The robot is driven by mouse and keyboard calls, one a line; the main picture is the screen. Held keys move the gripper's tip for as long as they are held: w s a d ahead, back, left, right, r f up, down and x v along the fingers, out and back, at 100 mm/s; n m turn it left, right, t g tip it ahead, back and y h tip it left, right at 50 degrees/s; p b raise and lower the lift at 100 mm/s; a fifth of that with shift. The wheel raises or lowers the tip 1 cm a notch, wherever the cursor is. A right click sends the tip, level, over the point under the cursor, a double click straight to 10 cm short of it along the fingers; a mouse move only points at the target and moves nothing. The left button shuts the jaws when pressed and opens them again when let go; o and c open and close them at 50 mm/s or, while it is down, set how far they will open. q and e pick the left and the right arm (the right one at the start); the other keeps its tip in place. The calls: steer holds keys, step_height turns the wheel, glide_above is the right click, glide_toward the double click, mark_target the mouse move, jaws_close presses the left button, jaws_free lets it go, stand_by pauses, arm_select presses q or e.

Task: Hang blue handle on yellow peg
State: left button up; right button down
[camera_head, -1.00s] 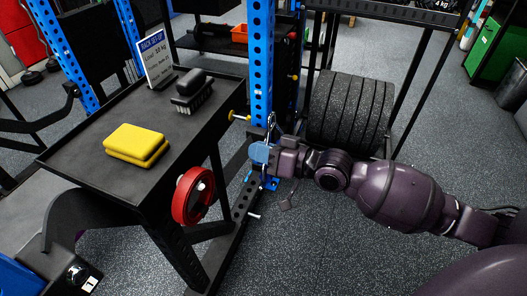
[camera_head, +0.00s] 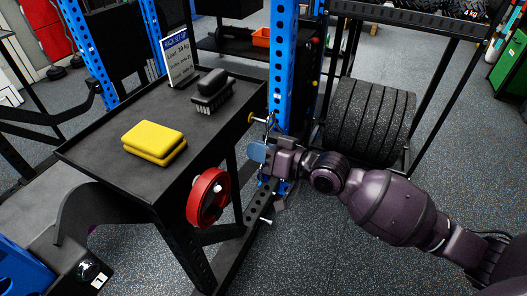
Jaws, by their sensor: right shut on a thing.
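My right gripper (camera_head: 271,155) is shut on the blue handle (camera_head: 257,152), just beside the blue rack upright. The handle shows as a small blue block at the jaws, and the gripper hides part of it. A thin metal piece (camera_head: 269,123) rises above the handle, close to the yellow peg. The yellow peg (camera_head: 252,117) sticks out to the left of the upright, with a yellow tip. In the picture the metal piece overlaps the peg's inner end; I cannot tell whether they touch. My left gripper is not in view.
A black table (camera_head: 110,150) on the left bears yellow blocks (camera_head: 154,142), a black brush (camera_head: 212,91) and a sign (camera_head: 177,59). A red ring (camera_head: 208,198) hangs at its right side. The blue upright (camera_head: 281,75) stands behind the gripper. Black weight plates (camera_head: 370,120) stand behind right.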

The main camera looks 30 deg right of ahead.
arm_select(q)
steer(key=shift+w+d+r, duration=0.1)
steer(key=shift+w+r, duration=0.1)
arm_select(e)
steer(key=x, duration=0.3)
steer(key=shift+w+a+f, duration=0.25)
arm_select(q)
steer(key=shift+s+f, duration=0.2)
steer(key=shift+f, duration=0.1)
arm_select(e)
steer(key=shift+f, duration=0.15)
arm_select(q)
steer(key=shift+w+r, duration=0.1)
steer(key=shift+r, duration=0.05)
arm_select(e)
steer(key=c, duration=1.2)
jaws_free()
